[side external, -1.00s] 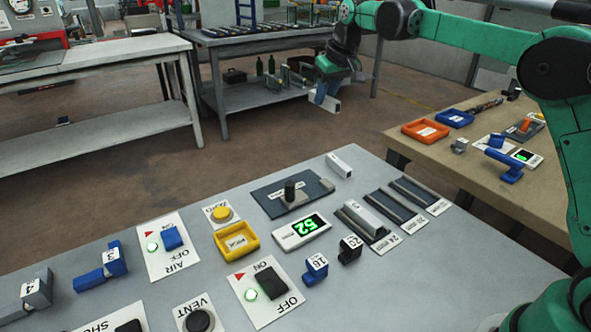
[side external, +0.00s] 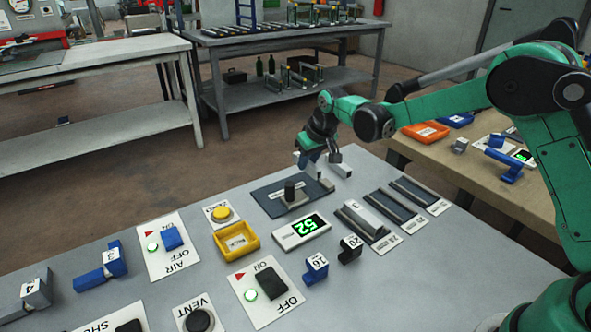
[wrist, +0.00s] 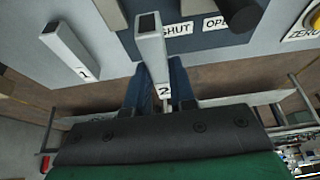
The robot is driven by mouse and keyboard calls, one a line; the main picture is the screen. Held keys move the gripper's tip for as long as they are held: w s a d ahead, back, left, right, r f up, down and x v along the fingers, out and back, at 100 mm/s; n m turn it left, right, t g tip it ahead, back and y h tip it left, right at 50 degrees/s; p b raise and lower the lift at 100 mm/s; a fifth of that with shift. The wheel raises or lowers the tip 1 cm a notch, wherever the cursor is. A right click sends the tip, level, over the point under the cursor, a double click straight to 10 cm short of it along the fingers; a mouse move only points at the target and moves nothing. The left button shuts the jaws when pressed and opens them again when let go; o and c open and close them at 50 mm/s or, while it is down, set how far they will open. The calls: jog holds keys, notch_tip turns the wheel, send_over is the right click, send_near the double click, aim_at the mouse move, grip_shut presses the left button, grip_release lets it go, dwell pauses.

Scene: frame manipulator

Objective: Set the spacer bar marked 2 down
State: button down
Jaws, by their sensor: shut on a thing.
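The pale grey spacer bar marked 2 (wrist: 151,50) is between my gripper's blue fingers (wrist: 157,84) in the wrist view, its number facing the camera and its dark square end pointing away. In the side view my gripper (side external: 311,160) is shut on it near the table's far edge, just behind the dark blue plate (side external: 270,199). The bar is mostly hidden there, and I cannot tell whether it touches the table.
The plate carries a black knob (side external: 290,189), a grey block (side external: 319,187) and SHUT and OPEN labels. A display reading 52 (side external: 301,231), a yellow tray (side external: 237,240) and several dark slots (side external: 388,208), one holding a bar, are nearby. Bare table lies left of the plate.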

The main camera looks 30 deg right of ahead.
aim_at(308, 186)
jog(key=shift+f, duration=2)
jog(key=shift+f, duration=0.1)
jog(key=c, duration=0.7)
grip_release()
jog(key=v, duration=1.2)
jog(key=s+t, duration=0.1)
jog(key=s, duration=0.4)
jog(key=s+a+r, duration=0.1)
jog(key=s, duration=0.5)
jog(key=s+t, duration=0.1)
jog(key=s, duration=0.5)
jog(key=shift+a+r+t, duration=0.2)
jog(key=shift+r+t, duration=0.1)
jog(key=shift+r, duration=0.1)
